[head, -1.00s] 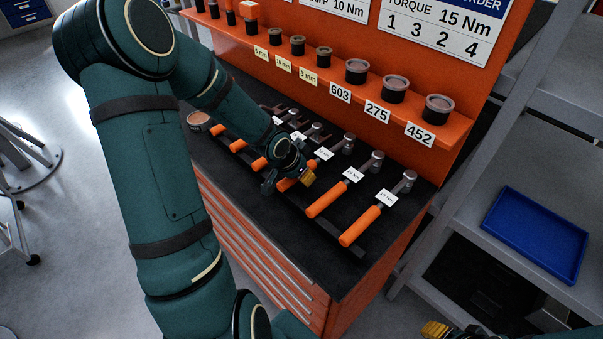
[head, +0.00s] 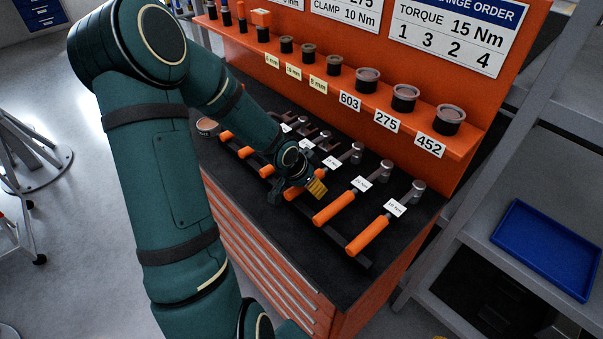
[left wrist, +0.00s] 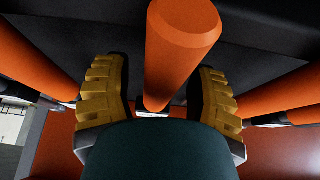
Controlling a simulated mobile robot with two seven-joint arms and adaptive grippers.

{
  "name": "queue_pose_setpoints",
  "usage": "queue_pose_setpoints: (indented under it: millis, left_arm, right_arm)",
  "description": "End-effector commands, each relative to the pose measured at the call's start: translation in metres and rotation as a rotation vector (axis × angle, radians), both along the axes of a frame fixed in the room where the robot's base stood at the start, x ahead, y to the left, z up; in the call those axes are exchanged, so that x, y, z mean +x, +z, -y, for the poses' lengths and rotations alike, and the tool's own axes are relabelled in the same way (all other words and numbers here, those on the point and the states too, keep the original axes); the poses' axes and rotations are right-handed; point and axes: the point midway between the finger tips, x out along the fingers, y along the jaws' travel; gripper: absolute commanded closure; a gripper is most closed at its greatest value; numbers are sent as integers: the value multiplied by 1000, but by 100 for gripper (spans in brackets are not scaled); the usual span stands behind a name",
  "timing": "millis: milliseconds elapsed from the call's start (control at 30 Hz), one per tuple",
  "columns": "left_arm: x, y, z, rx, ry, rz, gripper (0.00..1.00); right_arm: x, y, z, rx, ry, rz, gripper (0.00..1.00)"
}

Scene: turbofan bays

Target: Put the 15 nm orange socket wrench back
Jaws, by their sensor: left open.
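Several orange-handled socket wrenches lie in a row on the black bench top, each with a small white tag; the tags are too small to read surely. My left gripper (head: 312,187) is open over the row. It is at the handle of one wrench (head: 293,192), left of the two rightmost wrenches. In the left wrist view this orange handle (left wrist: 178,50) runs between the two yellow fingers (left wrist: 160,95), with gaps on both sides. The gripper hides part of that wrench. Only a yellow sliver of my right gripper (head: 441,337) shows at the bottom edge.
Neighbouring wrench handles (head: 334,208) (left wrist: 45,60) lie close on both sides. Behind the row, an orange shelf (head: 465,150) holds sockets above labels. A round tin (head: 207,125) sits at the bench's left end. A blue tray (head: 545,250) lies on a grey rack to the right.

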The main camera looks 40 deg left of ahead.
Motion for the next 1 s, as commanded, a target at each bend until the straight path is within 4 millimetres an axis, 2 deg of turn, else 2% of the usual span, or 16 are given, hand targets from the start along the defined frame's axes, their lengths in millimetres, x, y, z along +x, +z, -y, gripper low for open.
queue_pose_setpoints:
  millis: [1000]
  left_arm:
    - [-32,61,-5,3,4,0,43]
  right_arm:
    - [0,0,0,0,0,0,53]
